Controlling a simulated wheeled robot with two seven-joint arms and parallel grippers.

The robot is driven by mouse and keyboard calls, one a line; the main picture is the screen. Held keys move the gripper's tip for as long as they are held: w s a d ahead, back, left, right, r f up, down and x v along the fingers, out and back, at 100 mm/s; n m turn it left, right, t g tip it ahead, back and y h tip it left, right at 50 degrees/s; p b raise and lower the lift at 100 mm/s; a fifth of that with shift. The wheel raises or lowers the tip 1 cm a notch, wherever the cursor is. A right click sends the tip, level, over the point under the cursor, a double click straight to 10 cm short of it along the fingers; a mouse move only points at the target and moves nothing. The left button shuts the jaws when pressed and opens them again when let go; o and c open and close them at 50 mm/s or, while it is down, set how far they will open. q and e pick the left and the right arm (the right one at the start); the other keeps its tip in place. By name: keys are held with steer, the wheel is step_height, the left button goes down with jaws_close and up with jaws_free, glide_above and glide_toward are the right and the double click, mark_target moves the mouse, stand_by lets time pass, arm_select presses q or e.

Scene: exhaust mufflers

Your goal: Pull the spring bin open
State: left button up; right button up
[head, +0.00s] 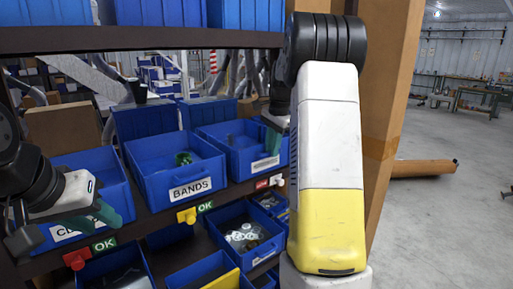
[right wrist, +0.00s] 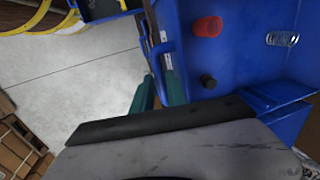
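The right wrist view shows inside this blue bin (right wrist: 240,60): a coiled metal spring (right wrist: 282,39), a red cylinder (right wrist: 207,27) and a small dark piece (right wrist: 208,81).
The BANDS bin (head: 172,170) holds a green item. A left bin (head: 95,170) has a partly hidden label. Lower bins (head: 240,225) hold parts. Red and yellow tags and green OK signs line the shelf edge. A cardboard column (head: 395,100) stands right; open floor (head: 440,215) lies beyond.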

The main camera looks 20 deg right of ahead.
jaws_close()
steer(key=shift+r, duration=0.1)
stand_by(1.1)
steer(key=s+d, duration=0.3)
steer(key=s, duration=0.7)
steer(key=s+d, duration=0.4)
steer(key=s, duration=0.7)
steer(key=shift+s+d, duration=0.2)
steer(key=shift+d, duration=0.05)
steer(key=shift+o, duration=1.3)
jaws_free()
step_height(320, 180, up, 8)
steer(key=s, duration=0.1)
steer(key=shift+s+d+f, duration=0.2)
steer(key=shift+s+d, duration=0.05)
